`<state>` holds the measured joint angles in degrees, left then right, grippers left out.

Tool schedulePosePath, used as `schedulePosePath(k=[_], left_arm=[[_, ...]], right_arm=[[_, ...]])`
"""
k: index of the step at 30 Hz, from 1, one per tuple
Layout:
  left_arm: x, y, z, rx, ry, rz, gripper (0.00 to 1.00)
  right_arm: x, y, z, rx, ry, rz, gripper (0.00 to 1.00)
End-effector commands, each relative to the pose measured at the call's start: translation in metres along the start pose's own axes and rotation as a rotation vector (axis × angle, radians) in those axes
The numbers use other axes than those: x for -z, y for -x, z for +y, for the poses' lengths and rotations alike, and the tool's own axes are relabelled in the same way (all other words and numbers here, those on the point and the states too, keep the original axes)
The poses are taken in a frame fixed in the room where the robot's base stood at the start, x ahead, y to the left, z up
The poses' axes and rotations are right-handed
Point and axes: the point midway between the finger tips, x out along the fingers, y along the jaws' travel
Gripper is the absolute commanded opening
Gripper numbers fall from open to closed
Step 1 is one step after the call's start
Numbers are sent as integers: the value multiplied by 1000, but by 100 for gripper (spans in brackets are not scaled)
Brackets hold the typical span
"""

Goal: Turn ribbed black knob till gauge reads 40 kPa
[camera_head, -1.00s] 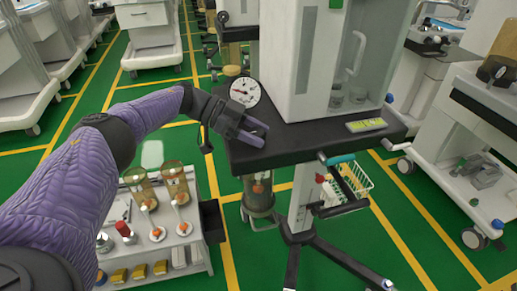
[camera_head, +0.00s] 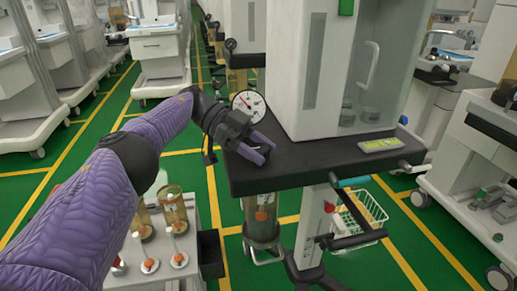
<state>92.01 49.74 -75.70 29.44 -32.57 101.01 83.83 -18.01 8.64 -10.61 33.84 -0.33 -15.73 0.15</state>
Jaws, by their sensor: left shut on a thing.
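The round white gauge (camera_head: 249,105) stands at the back left corner of the black cart shelf (camera_head: 300,165). Its face has a thin red needle, and the numbers are too small to read. My left gripper (camera_head: 262,152) is just in front of the gauge, over the shelf's left edge. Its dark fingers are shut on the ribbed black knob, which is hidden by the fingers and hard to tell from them. My right gripper is not in view.
A white cabinet (camera_head: 290,70) with a clear chamber stands on the shelf, right of the gripper. A teal-ended handle (camera_head: 352,182) and a white wire basket (camera_head: 362,215) are below the shelf. A cart with amber jars (camera_head: 172,206) is at lower left.

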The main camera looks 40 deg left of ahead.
Motion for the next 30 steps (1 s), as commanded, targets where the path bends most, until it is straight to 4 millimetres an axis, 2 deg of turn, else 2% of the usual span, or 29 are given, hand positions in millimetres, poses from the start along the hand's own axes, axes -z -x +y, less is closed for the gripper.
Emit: schedulePosePath(k=[1,5,6,14,17,21,24,30], left_arm=[[1,-1,0,-3,-1,2,61],[0,-1,0,-2,-1,1,88],[0,-1,0,-2,-1,1,90],[3,1,0,0,-1,1,90],[21,8,0,1,-5,3,90],[58,23,0,2,-8,4,90],[77,30,0,0,-5,3,90],[92,36,0,-2,-1,2,90]], right_arm=[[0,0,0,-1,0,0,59],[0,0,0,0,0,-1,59],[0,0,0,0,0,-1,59],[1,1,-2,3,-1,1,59],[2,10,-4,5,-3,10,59],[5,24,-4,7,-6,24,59],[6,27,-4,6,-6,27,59],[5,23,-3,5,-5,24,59]])
